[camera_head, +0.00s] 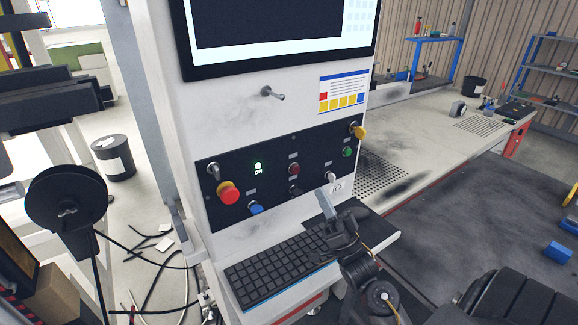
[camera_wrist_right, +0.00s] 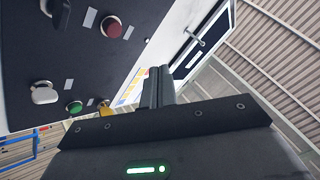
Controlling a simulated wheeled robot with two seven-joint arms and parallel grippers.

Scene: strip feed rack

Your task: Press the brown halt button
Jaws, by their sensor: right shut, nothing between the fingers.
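The button that best fits the brown halt button (camera_head: 293,169) is dark reddish-brown and round. It sits in the upper middle of the black control panel (camera_head: 240,180), and it also shows near the top of the right wrist view (camera_wrist_right: 110,27). My right gripper (camera_head: 323,197) is shut and empty, in front of the panel's lower right part. The button is up and left of its fingertips in the head view, with a gap between them. My left gripper is not in view.
Nearby controls are a red mushroom button (camera_head: 228,193), blue knob (camera_head: 256,208), dark knob (camera_head: 295,190), white knob (camera_head: 331,177), green button (camera_head: 347,151) and yellow knob (camera_head: 358,132). A keyboard (camera_head: 270,272) lies below. A peg (camera_head: 272,94) sticks out above.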

